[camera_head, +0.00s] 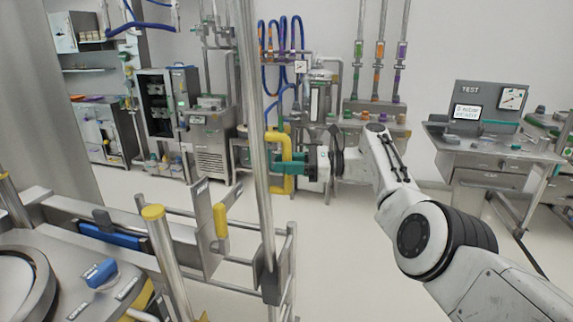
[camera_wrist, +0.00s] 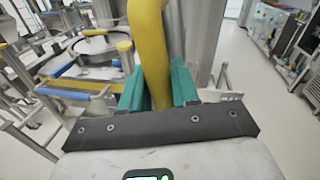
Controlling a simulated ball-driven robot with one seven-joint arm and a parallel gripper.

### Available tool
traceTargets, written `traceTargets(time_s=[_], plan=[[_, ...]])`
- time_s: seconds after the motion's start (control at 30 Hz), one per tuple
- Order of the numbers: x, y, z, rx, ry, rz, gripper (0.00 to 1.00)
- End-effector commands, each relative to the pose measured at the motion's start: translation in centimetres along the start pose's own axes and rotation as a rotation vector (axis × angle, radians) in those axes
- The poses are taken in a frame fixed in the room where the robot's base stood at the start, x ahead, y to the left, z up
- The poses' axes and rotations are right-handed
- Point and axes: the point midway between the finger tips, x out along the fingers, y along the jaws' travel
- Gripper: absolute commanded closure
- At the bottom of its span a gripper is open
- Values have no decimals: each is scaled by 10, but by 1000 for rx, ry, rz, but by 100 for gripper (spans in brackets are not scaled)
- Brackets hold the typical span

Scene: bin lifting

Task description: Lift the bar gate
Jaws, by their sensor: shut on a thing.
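The bar gate's long steel bar (camera_head: 257,130) stands nearly upright in the head view, its lower end in a grey bracket (camera_head: 272,283). A yellow handle (camera_head: 287,146) sits beside the bar. My gripper (camera_head: 289,163) reaches it from the right with teal fingers. In the wrist view my gripper (camera_wrist: 157,88) has one finger on each side of the yellow handle (camera_wrist: 148,45) and is shut on it. A steel post (camera_wrist: 201,40) rises close behind the handle in that view. The fingertips' contact with the handle is partly hidden.
A steel frame with a yellow grip (camera_head: 220,220) and a vessel with a blue handle (camera_head: 101,273) stand at the lower left. A workbench (camera_head: 495,150) stands at the right. Open pale floor (camera_head: 345,235) lies below my arm.

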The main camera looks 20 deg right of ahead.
Motion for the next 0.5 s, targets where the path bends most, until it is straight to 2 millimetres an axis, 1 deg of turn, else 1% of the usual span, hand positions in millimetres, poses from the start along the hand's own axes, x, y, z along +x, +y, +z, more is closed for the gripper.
traceTargets(time_s=[0.03, 0.33, 0.37, 0.5], plan=[[0, 1, -4, 5, 5, 1, 100], [0, 1, -5, 6, 7, 1, 100], [0, 1, -5, 6, 7, 1, 69], [0, 1, -5, 5, 6, 1, 55]])
